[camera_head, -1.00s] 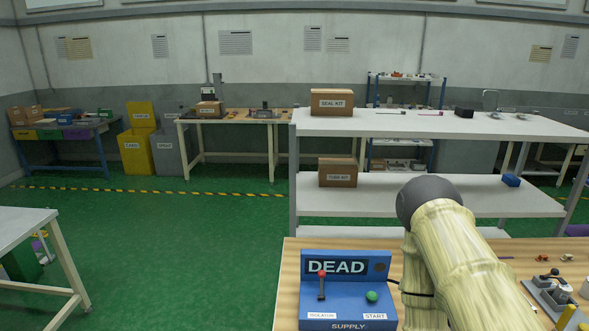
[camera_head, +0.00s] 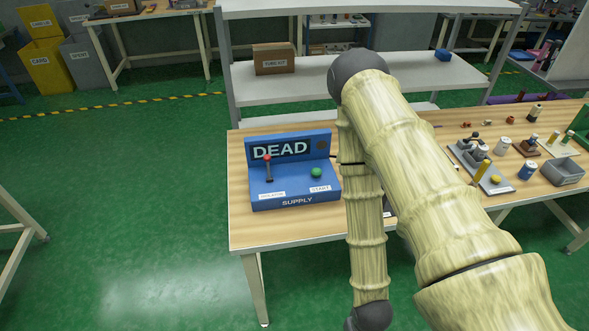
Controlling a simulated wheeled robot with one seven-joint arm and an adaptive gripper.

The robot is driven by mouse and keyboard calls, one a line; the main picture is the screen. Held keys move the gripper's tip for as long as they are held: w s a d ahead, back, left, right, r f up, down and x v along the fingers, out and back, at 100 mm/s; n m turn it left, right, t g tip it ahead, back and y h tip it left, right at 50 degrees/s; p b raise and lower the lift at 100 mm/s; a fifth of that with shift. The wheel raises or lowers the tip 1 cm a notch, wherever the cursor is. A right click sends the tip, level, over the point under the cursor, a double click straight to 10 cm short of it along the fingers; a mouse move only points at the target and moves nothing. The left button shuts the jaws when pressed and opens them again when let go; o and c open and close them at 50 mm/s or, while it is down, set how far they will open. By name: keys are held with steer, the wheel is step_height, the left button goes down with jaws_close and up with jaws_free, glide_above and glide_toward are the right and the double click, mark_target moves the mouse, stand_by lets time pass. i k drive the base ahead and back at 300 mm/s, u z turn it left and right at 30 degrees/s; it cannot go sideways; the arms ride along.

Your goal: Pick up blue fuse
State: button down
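My arm rises from the lower right, bends at a dark joint at top centre and hangs down in front of the bench. A dark end shows at the bottom edge of the picture. My gripper's fingers are not visible, so whether it is open or shut does not show.
A blue SUPPLY box (camera_head: 295,185) reading DEAD, with a red-knobbed lever and green button, stands on the workbench's left. A grey fixture (camera_head: 478,157), several other cylinders and a grey bin (camera_head: 556,171) crowd the right. A white shelf (camera_head: 300,84) stands behind. Green floor lies open at left.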

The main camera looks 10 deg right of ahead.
mark_target(531, 141)
steer(key=z, duration=0.45)
steer(key=k, duration=0.6)
steer(key=z, duration=1.6)
steer(key=i, duration=2)
steer(key=u, duration=0.35)
steer(key=k, duration=0.5)
steer(key=u, duration=1.15)
steer(key=i, duration=0.75)
steer(key=z, duration=0.45)
